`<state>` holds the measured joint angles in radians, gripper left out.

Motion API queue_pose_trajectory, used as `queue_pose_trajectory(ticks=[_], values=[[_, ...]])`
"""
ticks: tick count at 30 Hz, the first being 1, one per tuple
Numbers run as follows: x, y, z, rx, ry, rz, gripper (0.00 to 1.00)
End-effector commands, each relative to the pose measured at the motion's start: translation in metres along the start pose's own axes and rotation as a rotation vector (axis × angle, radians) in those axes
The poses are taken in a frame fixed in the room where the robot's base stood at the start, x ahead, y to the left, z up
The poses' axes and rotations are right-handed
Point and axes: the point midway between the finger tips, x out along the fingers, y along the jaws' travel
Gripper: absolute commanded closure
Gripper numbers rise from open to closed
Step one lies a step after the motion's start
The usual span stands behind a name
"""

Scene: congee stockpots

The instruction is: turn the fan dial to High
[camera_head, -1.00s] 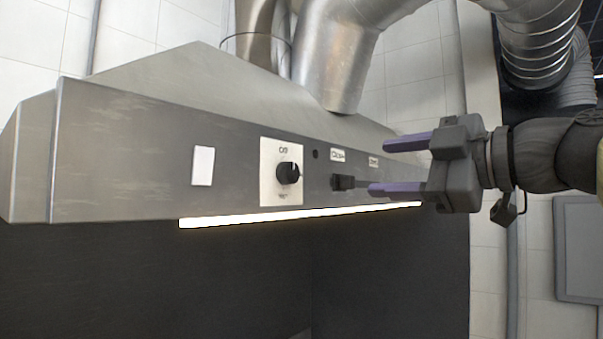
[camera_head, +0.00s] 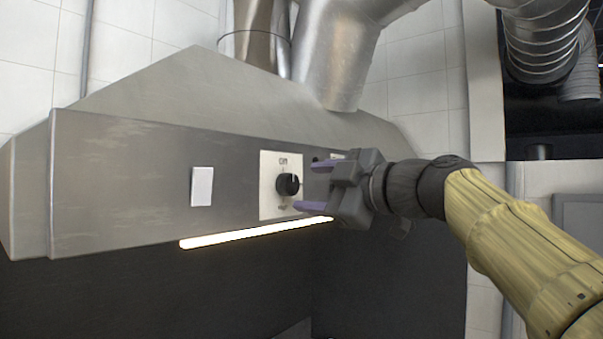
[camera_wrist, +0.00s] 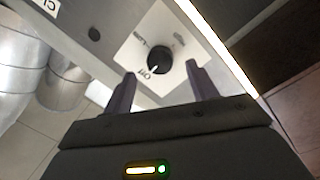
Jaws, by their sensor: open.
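The fan dial is a round black knob (camera_head: 287,184) on a white label plate (camera_head: 268,205) on the front of the steel hood. In the wrist view the knob (camera_wrist: 158,62) has a white pointer line that lies toward the "OFF" lettering. Other lettering on the plate is too small to read surely. My gripper (camera_head: 307,188) is open and empty, just right of the knob in the head view. In the wrist view its two purple fingers (camera_wrist: 160,88) stand on either side, a little short of the knob, and do not appear to touch it.
The steel range hood (camera_head: 120,165) fills the left and middle. A blank white plate (camera_head: 202,186) sits left of the dial. A lit strip (camera_head: 250,233) runs along the hood's lower edge. Metal ducts (camera_head: 335,50) rise above. The space below the hood is dark.

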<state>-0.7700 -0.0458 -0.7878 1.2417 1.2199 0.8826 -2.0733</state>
Motion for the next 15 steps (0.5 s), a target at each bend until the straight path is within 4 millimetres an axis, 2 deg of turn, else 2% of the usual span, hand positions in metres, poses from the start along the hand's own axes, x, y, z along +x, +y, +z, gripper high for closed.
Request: queue_pose_trajectory(ticks=[1,6,15], values=[[0.01,0.003,-0.002,0.0,-0.002,-0.003,0.42],[0.031,0.002,-0.001,0.0,-0.002,-0.001,0.42],[0.036,0.0,0.001,-0.001,-0.001,0.002,0.42]])
